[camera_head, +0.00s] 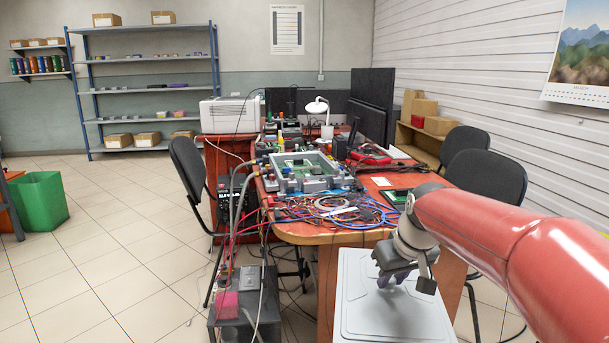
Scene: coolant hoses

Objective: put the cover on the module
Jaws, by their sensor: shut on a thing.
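The module (301,184) appears to be the grey open-topped housing with a green circuit board inside, on the wooden table. The cover (362,325) is a flat light-grey panel with rounded raised edges. It is in the near foreground, in front of the table's front edge, and runs past the bottom of the view. My gripper (392,280) points down at the cover's upper middle and is shut on it. The fingertips and the exact grip point are partly hidden by the gripper body. The cover is apart from the module, nearer and to the right.
Tangled cables (330,208) lie on the table in front of the module, and some hang down its left side. A black chair (188,168) stands left, more chairs (487,179) right. A dark box (245,300) stands on the floor.

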